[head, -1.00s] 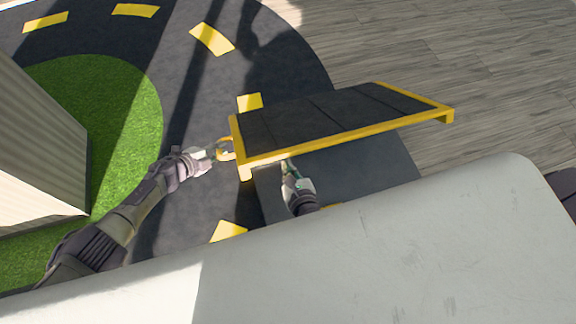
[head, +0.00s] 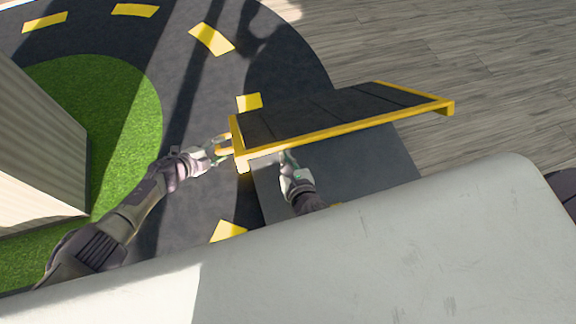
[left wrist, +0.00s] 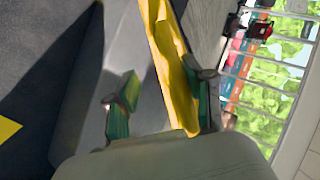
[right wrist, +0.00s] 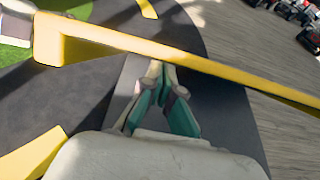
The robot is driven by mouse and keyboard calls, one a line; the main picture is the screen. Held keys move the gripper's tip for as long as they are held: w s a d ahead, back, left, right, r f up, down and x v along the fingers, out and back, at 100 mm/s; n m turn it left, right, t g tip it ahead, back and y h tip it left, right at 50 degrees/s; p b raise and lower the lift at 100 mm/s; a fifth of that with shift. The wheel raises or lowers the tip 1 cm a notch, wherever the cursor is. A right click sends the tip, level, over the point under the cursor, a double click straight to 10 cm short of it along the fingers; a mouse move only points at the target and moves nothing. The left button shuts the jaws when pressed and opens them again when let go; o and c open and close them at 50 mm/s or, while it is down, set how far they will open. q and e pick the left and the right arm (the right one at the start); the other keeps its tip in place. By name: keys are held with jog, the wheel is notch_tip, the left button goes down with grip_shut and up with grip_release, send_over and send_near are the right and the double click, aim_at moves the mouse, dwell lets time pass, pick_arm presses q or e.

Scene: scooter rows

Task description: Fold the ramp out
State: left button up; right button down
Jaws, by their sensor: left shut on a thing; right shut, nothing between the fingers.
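The ramp (head: 325,112) is a dark panel in a yellow frame, held up at a tilt above the dark floor in the head view. My left gripper (head: 216,151) is at the yellow handle (head: 224,140) on the ramp's left end and is shut on it. In the left wrist view a yellow bar (left wrist: 172,65) runs by the fingers, against the right-hand one. My right gripper (head: 288,158) is shut and empty just below the ramp's near edge. In the right wrist view the yellow frame edge (right wrist: 190,61) crosses just beyond its closed fingertips (right wrist: 158,72).
A pale, scuffed surface (head: 400,235) fills the foreground. A pale slatted block (head: 40,150) stands at the left by green turf (head: 110,90). Dark road with yellow dashes (head: 212,39) lies behind the ramp, and wooden floor (head: 450,50) is clear at the right.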

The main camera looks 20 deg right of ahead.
pick_arm(q)
jog(key=shift+s+f, duration=0.2)
jog(key=shift+s, duration=0.15)
pick_arm(e)
jog(key=shift+w+r, duration=0.2)
jog(key=shift+r, duration=0.1)
